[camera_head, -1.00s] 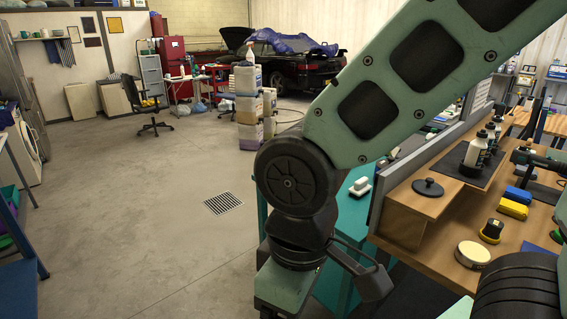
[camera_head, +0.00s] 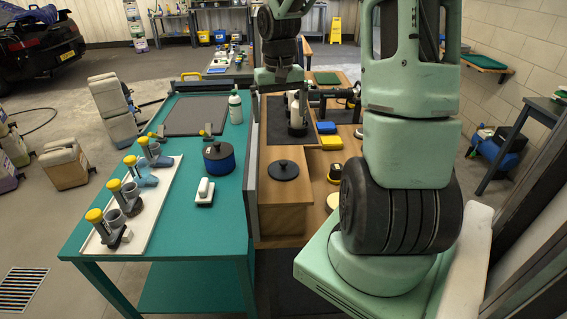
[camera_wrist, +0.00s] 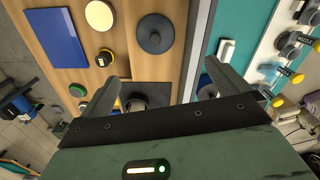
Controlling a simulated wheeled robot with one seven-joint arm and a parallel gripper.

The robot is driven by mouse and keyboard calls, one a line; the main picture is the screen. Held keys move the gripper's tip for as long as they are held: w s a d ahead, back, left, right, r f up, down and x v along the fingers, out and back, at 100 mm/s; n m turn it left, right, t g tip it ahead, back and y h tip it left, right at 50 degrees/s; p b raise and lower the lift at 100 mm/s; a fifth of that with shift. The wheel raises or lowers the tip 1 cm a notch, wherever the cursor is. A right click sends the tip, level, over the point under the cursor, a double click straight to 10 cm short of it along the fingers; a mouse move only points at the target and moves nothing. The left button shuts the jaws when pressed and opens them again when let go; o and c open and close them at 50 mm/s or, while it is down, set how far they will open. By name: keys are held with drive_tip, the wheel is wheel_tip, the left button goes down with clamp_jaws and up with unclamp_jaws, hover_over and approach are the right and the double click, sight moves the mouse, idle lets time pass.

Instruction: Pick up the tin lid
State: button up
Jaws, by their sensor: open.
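The tin lid, a dark round disc with a knob (camera_head: 283,170), lies flat on a raised wooden block (camera_head: 284,205) at the near left end of the wooden bench. It also shows in the wrist view (camera_wrist: 155,35), at top centre. My gripper (camera_wrist: 160,74) is open, with its two fingers spread wide and nothing between them but the bench scene below. The lid lies beyond the fingertips in the wrist view, apart from them. In the head view my arm hangs over the bench behind the lid, and the fingers are hard to make out.
A grey divider (camera_head: 250,185) stands just left of the block. On the teal table (camera_head: 190,255) left of it are a blue tin with a dark top (camera_head: 219,160), a white brush (camera_head: 205,191) and a tray of yellow-capped items. Yellow (camera_head: 331,143) and blue blocks lie right.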

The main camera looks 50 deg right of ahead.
drive_tip(key=p, duration=0.2)
hover_over(284, 162)
drive_tip(key=f, duration=1.1)
drive_tip(key=shift+w+d+f, duration=0.3)
drive_tip(key=shift+s+a+f+p, duration=0.15)
drive_tip(key=shift+f+p, duration=0.4)
drive_tip(key=shift+f, duration=0.9)
drive_tip(key=shift+s+a+f+p, duration=0.1)
drive_tip(key=shift+f+p, duration=0.4)
drive_tip(key=shift+f, duration=0.95)
drive_tip(key=shift+c, duration=0.3)
drive_tip(key=c, duration=0.7)
